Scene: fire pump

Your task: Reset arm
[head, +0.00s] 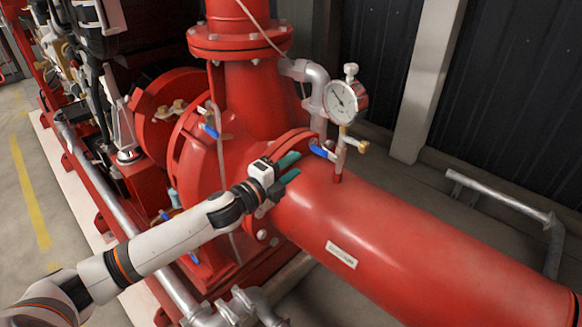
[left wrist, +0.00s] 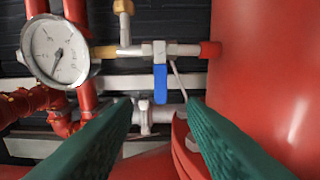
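My left arm comes in from the left in the head view, and its left gripper (head: 290,168) is over the red pump pipe. Its two green fingers are apart with nothing between them. In the left wrist view the left gripper (left wrist: 162,130) shows its fingers spread at both sides of the lower picture. Beyond them is a valve with a blue handle (left wrist: 160,84) that hangs downward, apart from the fingers. The same blue handle (head: 319,151) shows in the head view just right of the fingertips. My right gripper is in neither view.
A pressure gauge (head: 342,101) stands on thin fittings above the large red pipe (head: 400,240). The red pump housing (head: 205,150) is left of the gripper. A grey rail (head: 500,195) is at the right. Open floor (head: 30,200) lies at the far left.

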